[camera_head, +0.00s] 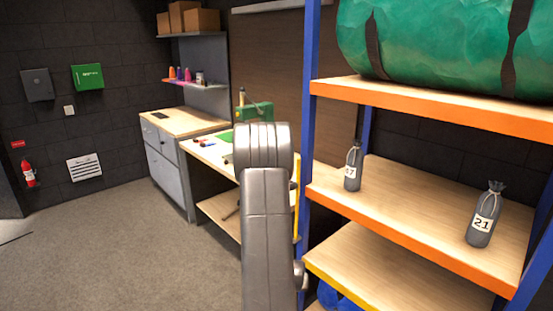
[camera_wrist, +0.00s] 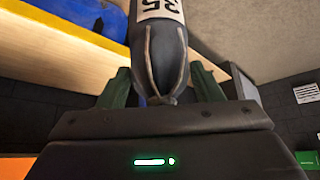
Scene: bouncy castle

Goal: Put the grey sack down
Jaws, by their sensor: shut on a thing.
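In the wrist view, a dark grey sack (camera_wrist: 160,50) with a white label reading 35 and a pale tie cord is held at its tied neck. My gripper (camera_wrist: 163,88) is shut on it, one finger on each side. The sack's far end runs out of the top of the frame. In the head view my arm stands in front of the workbench and hides the gripper and the held sack. Two other grey sacks stand on the middle shelf (camera_head: 410,207): one with a partly hidden label (camera_head: 353,166) and one labelled 21 (camera_head: 481,215).
The lower yellow-edged shelf (camera_head: 385,275) looks bare where visible; its board seems to show beside the sack in the wrist view. A large green bundle (camera_head: 450,45) fills the top shelf. A blue post (camera_head: 309,100) stands at the rack's left. Open carpet (camera_head: 120,250) lies left.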

